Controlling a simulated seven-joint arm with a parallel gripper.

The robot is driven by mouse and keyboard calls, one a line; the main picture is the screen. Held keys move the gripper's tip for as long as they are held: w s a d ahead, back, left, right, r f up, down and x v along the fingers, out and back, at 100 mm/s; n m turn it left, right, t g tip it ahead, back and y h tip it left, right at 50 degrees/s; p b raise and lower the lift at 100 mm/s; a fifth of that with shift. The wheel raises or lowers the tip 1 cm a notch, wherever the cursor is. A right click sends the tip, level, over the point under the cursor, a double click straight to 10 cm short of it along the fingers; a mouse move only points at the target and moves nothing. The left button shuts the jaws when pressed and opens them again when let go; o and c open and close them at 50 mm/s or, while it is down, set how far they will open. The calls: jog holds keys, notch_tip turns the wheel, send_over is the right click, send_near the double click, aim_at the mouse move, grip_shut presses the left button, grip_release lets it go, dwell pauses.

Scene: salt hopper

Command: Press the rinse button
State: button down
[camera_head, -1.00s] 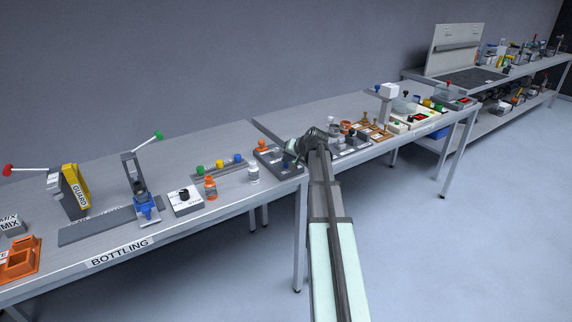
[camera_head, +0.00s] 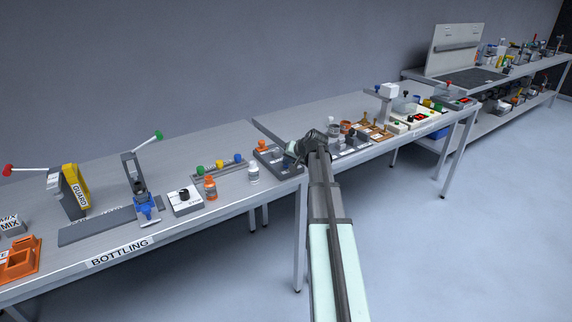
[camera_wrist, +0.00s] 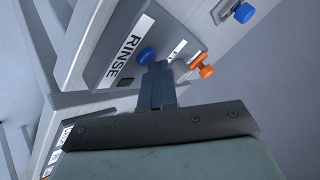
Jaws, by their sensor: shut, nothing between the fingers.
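In the wrist view a blue round button (camera_wrist: 147,56) stands on a grey panel (camera_wrist: 112,82), close to a white label reading RINSE (camera_wrist: 124,47). My gripper (camera_wrist: 157,68) is shut and empty, with its fingertips very close to the blue button. The fingers partly overlap the panel, and I cannot tell whether they touch the button. In the head view my gripper (camera_head: 292,148) is over the dark panel (camera_head: 268,157) at the bench corner; the button cannot be made out there.
An orange knob (camera_wrist: 205,71) stands just right of the fingers, and another blue knob (camera_wrist: 244,12) is at the upper right. In the head view a white bottle (camera_head: 253,173) and an orange bottle (camera_head: 210,187) stand to the left. The floor in front is clear.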

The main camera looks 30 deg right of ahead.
aim_at(288, 166)
jog(key=shift+r, duration=3.4)
